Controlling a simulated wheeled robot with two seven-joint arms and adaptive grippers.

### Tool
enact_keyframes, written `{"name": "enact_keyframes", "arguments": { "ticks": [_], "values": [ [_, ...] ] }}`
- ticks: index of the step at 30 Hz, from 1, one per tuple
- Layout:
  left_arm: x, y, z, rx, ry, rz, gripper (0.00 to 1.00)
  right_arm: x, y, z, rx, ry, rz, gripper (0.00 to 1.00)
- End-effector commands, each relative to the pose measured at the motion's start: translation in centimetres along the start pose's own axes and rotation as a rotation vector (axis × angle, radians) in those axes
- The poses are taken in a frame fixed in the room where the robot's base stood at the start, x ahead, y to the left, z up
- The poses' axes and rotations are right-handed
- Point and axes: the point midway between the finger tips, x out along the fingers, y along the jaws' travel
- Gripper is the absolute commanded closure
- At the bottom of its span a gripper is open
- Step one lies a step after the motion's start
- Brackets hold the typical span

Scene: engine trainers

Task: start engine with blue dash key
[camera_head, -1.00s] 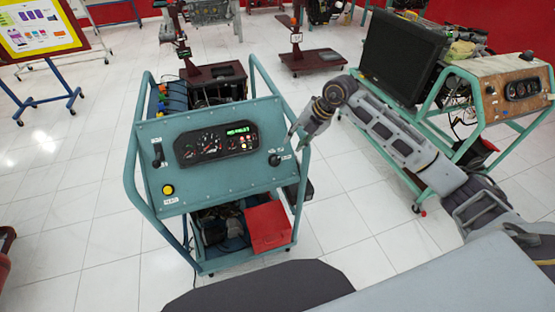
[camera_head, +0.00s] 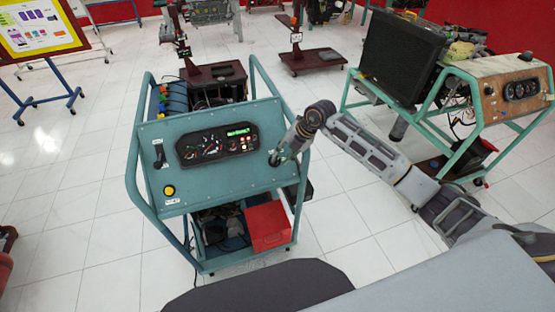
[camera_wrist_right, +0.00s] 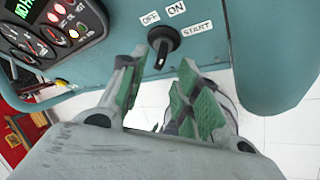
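The blue dash panel (camera_head: 218,182) stands ahead on a teal frame, with a gauge cluster (camera_head: 217,143) whose green display is lit. In the right wrist view, the black key switch (camera_wrist_right: 163,42) sits on the blue panel under white OFF, ON and START labels (camera_wrist_right: 177,17). In the head view my right gripper (camera_head: 282,157) is at the panel's right side and covers the key. My left gripper is not in view.
A yellow button (camera_head: 169,190) and a black lever (camera_head: 158,156) are on the panel's left. A red box (camera_head: 267,226) sits low in the frame.

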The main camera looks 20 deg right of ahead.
Motion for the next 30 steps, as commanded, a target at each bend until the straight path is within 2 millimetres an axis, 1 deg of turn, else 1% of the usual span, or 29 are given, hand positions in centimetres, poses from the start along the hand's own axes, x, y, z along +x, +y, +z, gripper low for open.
{"name": "enact_keyframes", "arguments": {
  "ticks": [6, 12, 18, 26, 30],
  "values": [
    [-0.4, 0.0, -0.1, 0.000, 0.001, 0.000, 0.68, 2.8, 0.0, -0.1, 0.000, 0.003, 0.000, 0.68],
    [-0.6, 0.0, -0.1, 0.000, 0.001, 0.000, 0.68, 4.6, 0.0, 0.0, 0.001, 0.001, 0.000, 0.68],
    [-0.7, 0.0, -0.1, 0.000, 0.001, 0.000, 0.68, 5.3, 0.0, 0.0, -0.001, 0.000, 0.000, 0.68],
    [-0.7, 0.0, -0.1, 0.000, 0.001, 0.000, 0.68, 5.3, 0.0, 0.0, 0.000, 0.000, 0.000, 0.68],
    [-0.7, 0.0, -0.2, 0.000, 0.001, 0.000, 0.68, 5.3, 0.0, 0.0, 0.000, 0.000, 0.000, 0.86]
  ]
}}
